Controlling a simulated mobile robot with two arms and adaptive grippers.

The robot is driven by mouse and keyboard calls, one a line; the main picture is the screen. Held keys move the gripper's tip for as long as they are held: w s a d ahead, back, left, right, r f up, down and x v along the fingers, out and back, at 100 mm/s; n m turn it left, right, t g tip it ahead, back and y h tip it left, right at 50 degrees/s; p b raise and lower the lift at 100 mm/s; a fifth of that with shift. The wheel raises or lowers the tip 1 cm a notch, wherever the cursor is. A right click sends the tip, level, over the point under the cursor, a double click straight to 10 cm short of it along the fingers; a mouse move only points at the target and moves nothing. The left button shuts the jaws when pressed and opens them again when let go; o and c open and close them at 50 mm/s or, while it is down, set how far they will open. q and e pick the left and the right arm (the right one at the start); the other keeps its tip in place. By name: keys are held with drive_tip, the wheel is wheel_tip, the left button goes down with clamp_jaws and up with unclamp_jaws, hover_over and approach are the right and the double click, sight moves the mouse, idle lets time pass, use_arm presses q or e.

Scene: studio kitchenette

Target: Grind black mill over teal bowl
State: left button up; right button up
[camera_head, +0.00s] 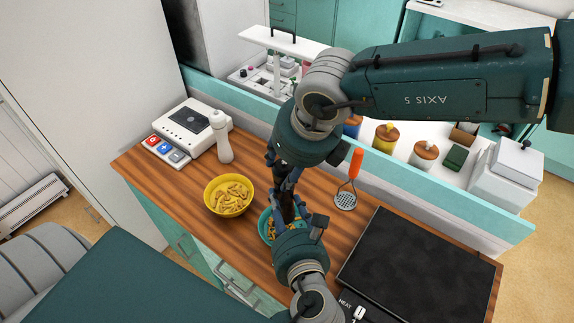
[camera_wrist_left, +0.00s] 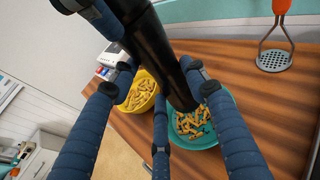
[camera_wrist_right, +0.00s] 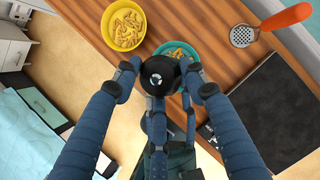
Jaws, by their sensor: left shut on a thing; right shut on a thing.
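The black mill (camera_head: 284,207) is held between my two grippers above the teal bowl (camera_head: 263,226). In the left wrist view the mill (camera_wrist_left: 165,62) is tilted, its lower end over the teal bowl (camera_wrist_left: 234,103), which holds pasta. My left gripper (camera_wrist_left: 156,72) is shut on the mill's body. My right gripper (camera_wrist_right: 162,70) is shut on the mill's top end; its round cap (camera_wrist_right: 160,73) shows between the fingers. In the head view my arms hide much of the mill and part of the teal bowl.
A yellow bowl (camera_head: 229,195) of pasta stands left of the teal bowl. A white mill (camera_head: 221,136) and a scale-like device (camera_head: 188,131) are behind it. An orange-handled masher (camera_head: 350,182) and a black cooktop (camera_head: 413,265) are to the right.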

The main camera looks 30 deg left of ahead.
drive_tip(key=shift+w+a+r+m+t+h, duration=0.15)
drive_tip(key=shift+m+t, duration=0.1)
drive_tip(key=shift+m, duration=0.55)
drive_tip(key=shift+w+a+r+m+t+h, duration=0.15)
drive_tip(key=shift+m+t, duration=0.1)
drive_tip(key=shift+m, duration=0.55)
drive_tip(key=shift+d+f, duration=0.1)
drive_tip(key=o, duration=1.1)
drive_tip(key=shift+s, duration=0.1)
drive_tip(key=shift+o, duration=0.2)
drive_tip(key=shift+f, duration=0.1)
drive_tip(key=shift+s, duration=0.1)
drive_tip(key=v, duration=1.2)
